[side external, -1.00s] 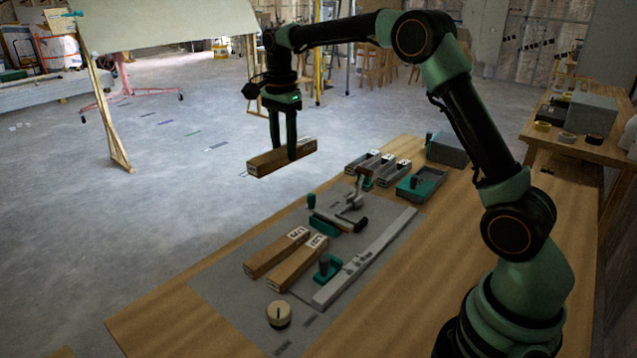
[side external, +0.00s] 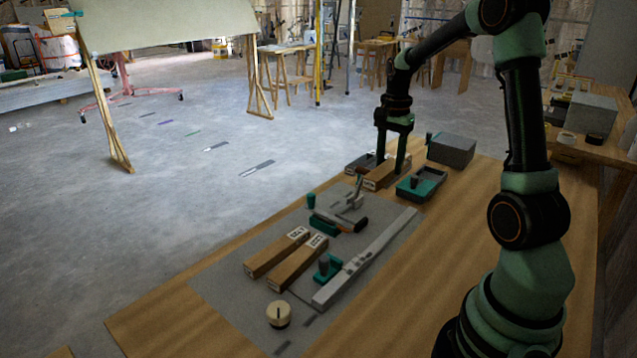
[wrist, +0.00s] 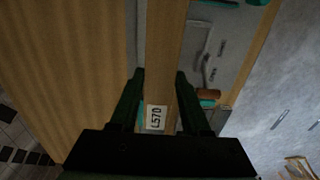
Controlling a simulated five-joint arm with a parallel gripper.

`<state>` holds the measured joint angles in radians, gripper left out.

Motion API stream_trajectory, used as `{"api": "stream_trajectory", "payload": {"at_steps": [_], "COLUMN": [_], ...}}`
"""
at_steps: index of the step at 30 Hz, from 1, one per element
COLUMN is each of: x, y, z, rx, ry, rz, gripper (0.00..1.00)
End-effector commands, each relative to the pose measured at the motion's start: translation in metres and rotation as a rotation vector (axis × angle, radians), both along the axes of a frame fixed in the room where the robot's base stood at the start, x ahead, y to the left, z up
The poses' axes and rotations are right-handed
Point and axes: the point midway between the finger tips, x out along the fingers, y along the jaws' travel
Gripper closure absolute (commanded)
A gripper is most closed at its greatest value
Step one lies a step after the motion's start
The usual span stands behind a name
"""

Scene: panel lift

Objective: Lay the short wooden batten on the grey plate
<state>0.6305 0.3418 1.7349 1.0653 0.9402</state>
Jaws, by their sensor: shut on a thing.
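My gripper (side external: 390,167) is shut on a wooden batten (side external: 374,184) at the far end of the workbench. The batten sits over or beside a row of grey blocks (side external: 358,164) and partly hides them; whether it touches them I cannot tell. In the wrist view the batten (wrist: 165,45) runs between my fingers (wrist: 159,75), with a white label reading about "L570". A flat grey plate (side external: 228,291) lies on the bench. Two other labelled wooden battens (side external: 272,255) lie side by side on it.
The grey plate also carries a long grey bar (side external: 365,258), a teal clamp (side external: 325,268), a teal-and-grey tool (side external: 340,220) and a round cream knob (side external: 279,314). A teal tray (side external: 420,186) and grey box (side external: 452,149) stand near my gripper. The bench's right side is clear.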

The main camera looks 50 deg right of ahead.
Motion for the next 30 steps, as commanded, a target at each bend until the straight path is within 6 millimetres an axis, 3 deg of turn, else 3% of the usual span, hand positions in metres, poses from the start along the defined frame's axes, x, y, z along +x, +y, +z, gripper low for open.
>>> {"api": "stream_trajectory", "payload": {"at_steps": [6,12,19,24,30], "x": [-0.001,0.000,0.000,0.000,0.001], "y": [0.001,0.001,0.001,0.001,0.000], "z": [-0.056,-0.093,-0.111,-0.134,-0.142], "rx": [0.004,0.002,0.001,0.002,-0.001], "ry": [0.005,0.002,0.002,0.002,-0.001], "rz": [0.000,0.000,0.000,0.000,0.000], "gripper": [1.00,1.00,1.00,1.00,1.00]}}
